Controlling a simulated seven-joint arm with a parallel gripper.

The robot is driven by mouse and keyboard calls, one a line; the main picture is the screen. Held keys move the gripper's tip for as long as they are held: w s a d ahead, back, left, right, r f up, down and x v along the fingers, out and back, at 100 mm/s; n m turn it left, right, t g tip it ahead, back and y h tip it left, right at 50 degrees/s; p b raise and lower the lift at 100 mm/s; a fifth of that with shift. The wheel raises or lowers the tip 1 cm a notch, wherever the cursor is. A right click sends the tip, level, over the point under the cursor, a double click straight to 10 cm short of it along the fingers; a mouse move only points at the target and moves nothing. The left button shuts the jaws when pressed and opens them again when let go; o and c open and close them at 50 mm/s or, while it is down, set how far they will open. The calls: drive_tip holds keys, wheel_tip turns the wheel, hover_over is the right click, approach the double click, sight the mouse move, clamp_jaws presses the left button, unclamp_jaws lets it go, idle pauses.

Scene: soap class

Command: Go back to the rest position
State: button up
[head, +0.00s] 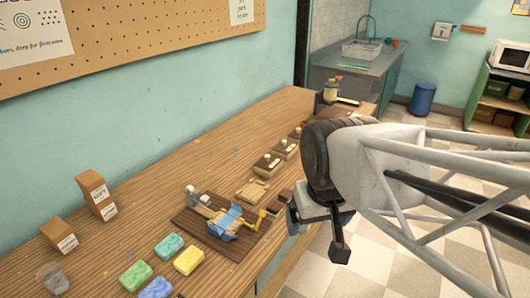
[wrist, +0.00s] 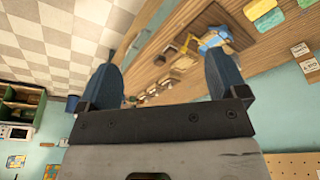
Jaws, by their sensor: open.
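My gripper (head: 316,228) hangs past the front edge of the wooden bench in the head view, to the right of the dark board, with floor tiles behind it. In the wrist view my gripper (wrist: 163,75) shows two blue fingers spread wide apart. Nothing is between them; the bench and floor show beyond. The gripper appears apart from the bench and the things on it. The arm behind it covers part of the room at the right.
The wooden bench (head: 170,180) runs along the wall. A dark board (head: 240,246) holds tools and a blue cloth (head: 226,222). Yellow soap (head: 189,260), green soap (head: 136,275) and cardboard boxes (head: 92,187) are left of it. Small wooden trays (head: 267,165) stand behind. Open floor (head: 365,255) lies right.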

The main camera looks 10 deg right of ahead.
drive_tip(key=shift+s+d+f, duration=0.2)
drive_tip(key=shift+s+f, duration=0.2)
drive_tip(key=shift+s, duration=0.25)
